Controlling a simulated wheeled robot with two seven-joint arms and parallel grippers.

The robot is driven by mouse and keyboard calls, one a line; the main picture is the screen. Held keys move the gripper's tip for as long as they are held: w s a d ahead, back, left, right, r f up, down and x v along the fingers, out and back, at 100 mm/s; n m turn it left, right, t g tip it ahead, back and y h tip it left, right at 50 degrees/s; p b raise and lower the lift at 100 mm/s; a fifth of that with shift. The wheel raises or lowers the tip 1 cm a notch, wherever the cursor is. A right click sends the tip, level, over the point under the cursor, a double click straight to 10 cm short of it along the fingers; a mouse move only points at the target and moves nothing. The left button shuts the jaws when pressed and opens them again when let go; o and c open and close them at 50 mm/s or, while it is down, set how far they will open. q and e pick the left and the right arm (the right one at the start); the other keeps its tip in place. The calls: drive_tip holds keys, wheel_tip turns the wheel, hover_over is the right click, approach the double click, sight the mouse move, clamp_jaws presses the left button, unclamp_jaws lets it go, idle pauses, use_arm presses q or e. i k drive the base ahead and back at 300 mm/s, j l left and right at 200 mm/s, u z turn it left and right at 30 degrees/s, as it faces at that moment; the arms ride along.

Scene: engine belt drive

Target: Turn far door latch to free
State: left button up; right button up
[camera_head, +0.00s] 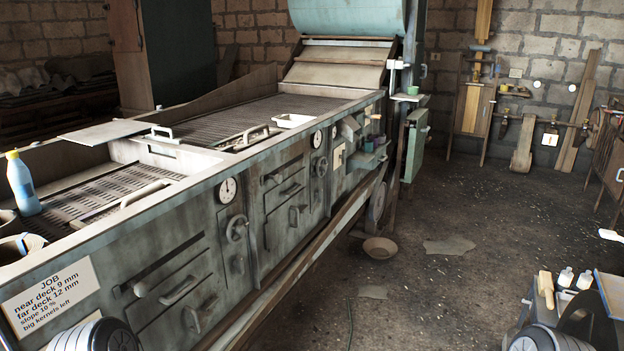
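A long grey machine stands along the left with panels in its near side. The farther panel (284,224) carries small grey latch-like fittings, an upper one (272,179) and a lower one (297,213), with a bar handle (291,189) between. I cannot tell which fitting is the far door latch or how it is turned. The nearer panel (165,318) has a bar handle (178,290) and a similar fitting (141,289). Both panels look closed. Only rounded parts of my arms show at the bottom left and bottom right; neither gripper is in view.
A handwheel (237,229) and a dial (227,190) sit between the panels. A job card (50,297) and blue bottle (22,184) are at the near left. A bowl (380,248) lies on the floor. A cluttered stand is at the lower right. The middle floor is mostly clear.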

sight(303, 209)
drive_tip(key=i+l+u, duration=0.1)
drive_tip(key=i, duration=0.4)
drive_tip(key=i+z, duration=0.35)
drive_tip(key=i, duration=0.2)
drive_tip(key=i+z, duration=0.35)
drive_tip(key=i, duration=0.2)
drive_tip(key=i+j+z, duration=0.3)
drive_tip(key=i, duration=0.2)
